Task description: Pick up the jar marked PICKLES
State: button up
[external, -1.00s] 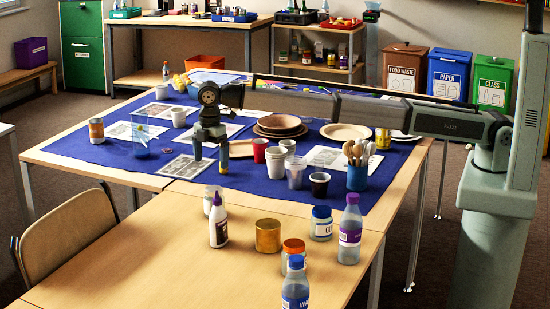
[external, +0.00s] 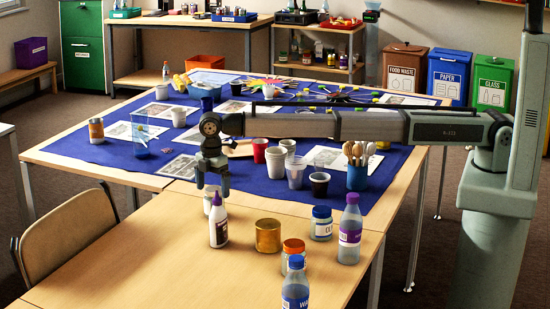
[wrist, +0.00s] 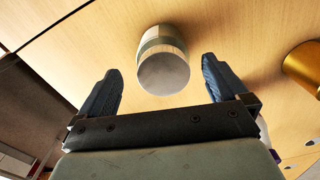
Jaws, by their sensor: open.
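My gripper (external: 212,186) is open and points down above the near wooden table, by its far edge. In the wrist view a jar with a plain greyish lid (wrist: 163,73) shows between the open fingers of my gripper (wrist: 161,66), with clear space on both sides and no contact visible. Its label band is not readable. No PICKLES marking can be read on any jar in these views.
A gold tin (external: 268,236), an orange-lidded jar (external: 293,252), a blue-lidded jar (external: 321,224) and bottles (external: 350,232) stand to the right. The table's left part (external: 130,250) is clear.

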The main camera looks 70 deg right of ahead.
jog(key=f, duration=0.4)
jog(key=shift+s+a+f, duration=0.1)
jog(key=shift+s, duration=0.1)
jog(key=shift+c, duration=0.2)
jog(key=c, duration=1.3)
